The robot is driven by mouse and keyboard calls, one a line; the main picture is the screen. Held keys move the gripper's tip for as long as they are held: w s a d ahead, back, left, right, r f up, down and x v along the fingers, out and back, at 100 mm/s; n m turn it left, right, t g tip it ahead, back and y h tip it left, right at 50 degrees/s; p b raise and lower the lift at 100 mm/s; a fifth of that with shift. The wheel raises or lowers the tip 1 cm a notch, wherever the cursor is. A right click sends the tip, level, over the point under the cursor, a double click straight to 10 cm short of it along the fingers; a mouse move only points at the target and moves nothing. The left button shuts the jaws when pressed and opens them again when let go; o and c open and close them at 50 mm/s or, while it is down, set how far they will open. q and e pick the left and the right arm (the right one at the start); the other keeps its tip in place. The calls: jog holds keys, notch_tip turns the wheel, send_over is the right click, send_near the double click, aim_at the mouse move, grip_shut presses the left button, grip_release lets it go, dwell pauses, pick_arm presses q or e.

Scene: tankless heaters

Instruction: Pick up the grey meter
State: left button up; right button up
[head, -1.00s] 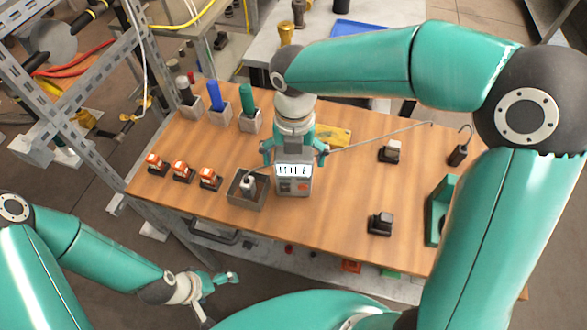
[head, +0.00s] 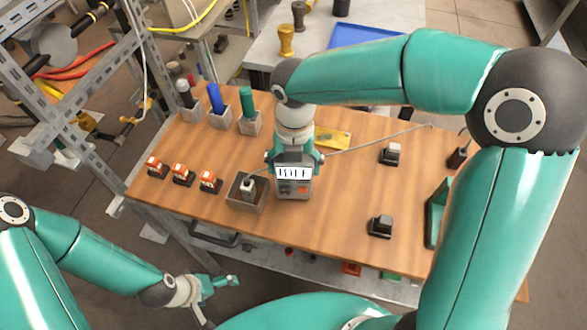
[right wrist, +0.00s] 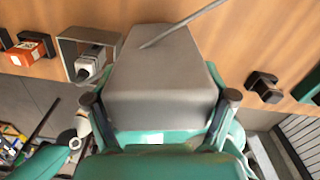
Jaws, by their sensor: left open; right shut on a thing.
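The grey meter (head: 293,184) is a boxy unit with a white display strip and an orange-red mark on its front. It is at the middle of the wooden table in the head view. My right gripper (head: 295,160) is over its top with a finger on each side, shut on it. In the right wrist view the grey meter (right wrist: 163,75) fills the space between the dark fingertips of my right gripper (right wrist: 160,112). Whether its base touches the table is hard to tell. My left gripper (head: 222,283) is open and empty, off the table's front edge.
A grey open box (head: 246,205) holding a probe stands close left of the meter. A thin cable (head: 385,139) runs right from the meter. Orange blocks (head: 182,174) stand at left, black blocks (head: 381,226) at right. The wooden table (head: 335,215) is clear between.

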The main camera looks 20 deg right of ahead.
jog(key=shift+r, duration=0.1)
notch_tip(320, 180, up, 18)
jog(key=r, duration=0.1)
jog(key=shift+m, duration=0.8)
jog(key=f, duration=0.5)
jog(key=a+f, duration=0.1)
jog(key=f, duration=0.2)
jog(key=shift+w, duration=0.15)
jog(key=s+d+f+m+b, duration=0.1)
jog(key=s+d+f+b, duration=0.2)
jog(key=f, duration=0.6)
jog(key=shift+s+d+f, duration=0.15)
jog(key=shift+s+d, duration=0.65)
jog(key=shift+s, duration=0.35)
